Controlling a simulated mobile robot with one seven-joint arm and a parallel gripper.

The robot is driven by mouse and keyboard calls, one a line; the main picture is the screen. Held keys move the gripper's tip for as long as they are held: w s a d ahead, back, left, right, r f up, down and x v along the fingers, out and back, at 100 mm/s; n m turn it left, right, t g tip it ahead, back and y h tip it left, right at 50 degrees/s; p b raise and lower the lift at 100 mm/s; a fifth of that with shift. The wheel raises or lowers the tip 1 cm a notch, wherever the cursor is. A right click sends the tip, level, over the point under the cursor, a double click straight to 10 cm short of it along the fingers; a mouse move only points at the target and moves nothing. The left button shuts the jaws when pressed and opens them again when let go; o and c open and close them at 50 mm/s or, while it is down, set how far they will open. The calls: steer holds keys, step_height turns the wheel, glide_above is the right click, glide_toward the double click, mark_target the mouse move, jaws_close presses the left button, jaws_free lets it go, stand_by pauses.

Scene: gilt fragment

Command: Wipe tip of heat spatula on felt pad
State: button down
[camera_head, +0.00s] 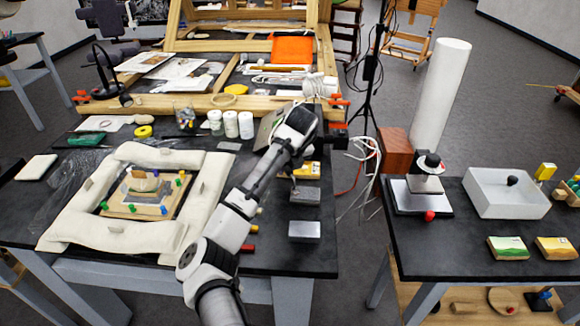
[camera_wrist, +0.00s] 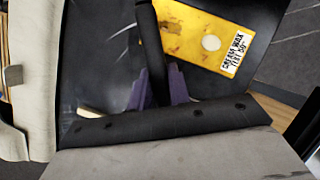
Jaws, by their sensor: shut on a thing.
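In the wrist view my gripper (camera_wrist: 160,88) has its purple fingers closed on a dark, slim handle (camera_wrist: 150,38), which I take for the heat spatula. Its tip cannot be made out. In the head view my forearm and wrist hang over the right part of the main table and hide most of the gripper. Two grey blocks lie at the table's right side, one farther back (camera_head: 305,195) and one nearer (camera_head: 304,231). I cannot tell for certain which one is the felt pad.
A yellow block labelled grease wax test (camera_wrist: 208,35) lies close to the fingers. White padded bolsters (camera_head: 185,222) frame a small work piece (camera_head: 145,187) left of my arm. White jars (camera_head: 231,124) stand behind. A side table (camera_head: 455,255) is at right, across a gap.

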steer(key=shift+d, duration=0.1)
steer(key=shift+s+d+p, duration=0.1)
steer(key=shift+d+p, duration=0.25)
steer(key=shift+d, duration=0.55)
steer(key=shift+d, duration=0.1)
steer(key=shift+d+p, duration=0.35)
steer(key=shift+d, duration=0.6)
steer(key=shift+a, duration=0.15)
steer(key=shift+a, duration=0.9)
steer(key=shift+a, duration=0.1)
